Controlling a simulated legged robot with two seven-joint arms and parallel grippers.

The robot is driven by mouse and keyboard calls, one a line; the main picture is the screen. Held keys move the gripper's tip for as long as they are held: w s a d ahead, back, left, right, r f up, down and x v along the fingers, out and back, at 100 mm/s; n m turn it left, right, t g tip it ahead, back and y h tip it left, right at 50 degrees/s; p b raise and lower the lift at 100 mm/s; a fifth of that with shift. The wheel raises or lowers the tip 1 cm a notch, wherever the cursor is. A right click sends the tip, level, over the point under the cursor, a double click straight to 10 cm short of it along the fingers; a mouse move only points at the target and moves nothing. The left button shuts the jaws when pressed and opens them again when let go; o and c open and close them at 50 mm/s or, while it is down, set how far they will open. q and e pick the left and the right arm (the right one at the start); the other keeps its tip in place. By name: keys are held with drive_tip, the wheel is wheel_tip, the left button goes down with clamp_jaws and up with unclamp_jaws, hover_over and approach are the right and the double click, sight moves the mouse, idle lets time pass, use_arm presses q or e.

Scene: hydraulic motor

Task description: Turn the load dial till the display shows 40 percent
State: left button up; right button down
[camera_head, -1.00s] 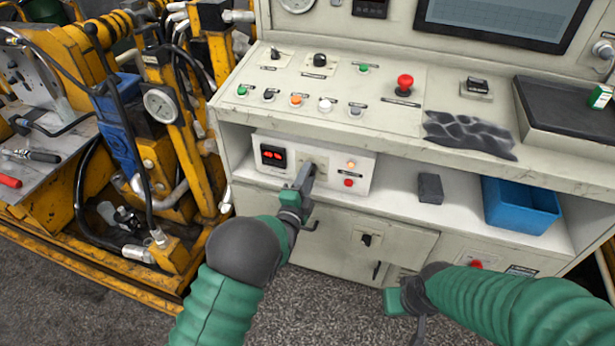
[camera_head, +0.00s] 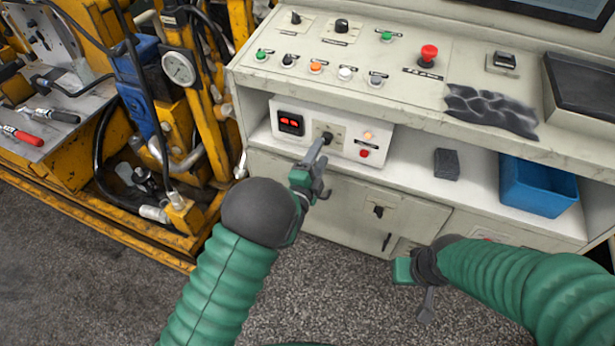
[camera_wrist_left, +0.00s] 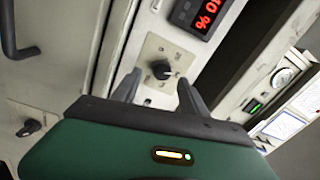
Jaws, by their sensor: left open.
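The load dial (camera_head: 327,137) is a small black knob on a beige square plate in the white panel on the console's lower shelf. It also shows in the left wrist view (camera_wrist_left: 161,69). Beside it is a display (camera_head: 290,122) with red digits. In the left wrist view the display (camera_wrist_left: 201,15) is cut by the top edge; a percent sign and part of the number show. My left gripper (camera_head: 321,150) is open in front of the dial. In the wrist view its fingertips (camera_wrist_left: 157,87) flank the dial, apart from it. My right gripper (camera_head: 420,290) hangs low before the cabinet.
An orange lamp (camera_head: 367,135) and red button (camera_head: 364,153) sit right of the dial. A dark block (camera_head: 447,164) and blue bin (camera_head: 538,187) stand on the shelf. The counter (camera_head: 420,110) overhangs the panel. Yellow machinery (camera_head: 185,130) stands at left.

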use_arm(q)
drive_tip(key=v, duration=1.3)
drive_tip(key=shift+p, duration=0.45)
drive_tip(key=shift+s+f, duration=0.1)
